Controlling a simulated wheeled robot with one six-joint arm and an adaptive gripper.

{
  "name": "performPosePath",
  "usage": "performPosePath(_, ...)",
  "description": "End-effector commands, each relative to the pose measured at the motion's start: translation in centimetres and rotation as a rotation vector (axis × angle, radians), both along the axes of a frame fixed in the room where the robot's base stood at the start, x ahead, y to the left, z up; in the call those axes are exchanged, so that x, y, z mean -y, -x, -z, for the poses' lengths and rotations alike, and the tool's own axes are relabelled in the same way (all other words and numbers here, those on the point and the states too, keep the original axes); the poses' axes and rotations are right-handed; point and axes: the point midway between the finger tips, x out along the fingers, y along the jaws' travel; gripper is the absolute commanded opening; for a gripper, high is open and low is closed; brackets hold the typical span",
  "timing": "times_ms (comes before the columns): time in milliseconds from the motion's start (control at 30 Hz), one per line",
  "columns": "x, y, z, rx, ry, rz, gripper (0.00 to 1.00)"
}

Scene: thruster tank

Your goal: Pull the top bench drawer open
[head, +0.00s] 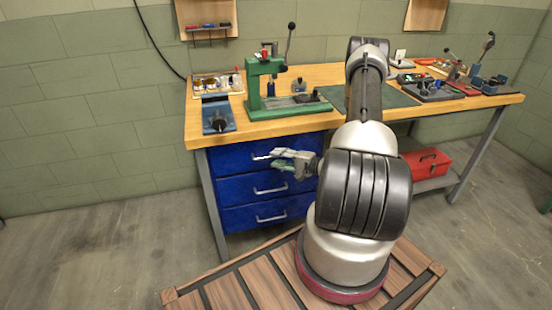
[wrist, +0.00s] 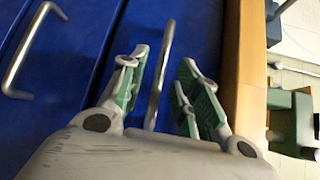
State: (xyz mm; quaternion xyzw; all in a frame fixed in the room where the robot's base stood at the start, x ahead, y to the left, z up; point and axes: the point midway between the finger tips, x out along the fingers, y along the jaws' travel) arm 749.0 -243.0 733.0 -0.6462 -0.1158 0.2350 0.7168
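The blue top bench drawer (head: 228,158) looks shut, flush with the drawers below it. My gripper (head: 276,160) is in front of its face, near the handle. In the wrist view the top drawer's silver handle (wrist: 160,72) stands between the two green-padded fingers of my gripper (wrist: 167,75). The fingers are apart, and the handle lies closer to the left finger. A gap shows on the right side. I cannot tell whether the left finger touches the handle. The handle's lower end is partly hidden behind the gripper body.
The middle drawer's handle (head: 270,189) and the bottom drawer's handle (head: 271,217) are below. The wooden bench top (head: 290,124) overhangs above; its edge (wrist: 232,60) is close to the right finger. A green press (head: 256,85) stands on it. A red toolbox (head: 427,163) sits on the lower shelf.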

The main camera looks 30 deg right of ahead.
Motion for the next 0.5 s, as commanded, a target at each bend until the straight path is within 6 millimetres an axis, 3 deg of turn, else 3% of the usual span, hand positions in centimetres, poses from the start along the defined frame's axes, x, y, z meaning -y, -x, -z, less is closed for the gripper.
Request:
performPosePath(133,-0.67,-1.08,0.17,0.000,0.000,-0.001,0.32)
performPosePath(400,-0.79,-1.31,0.19,-0.001,0.000,-0.001,0.32)
performPosePath(433,-0.79,-1.31,0.19,-0.001,0.000,-0.001,0.30)
performPosePath(500,-0.79,-1.30,0.18,-0.001,0.000,-0.001,0.17)
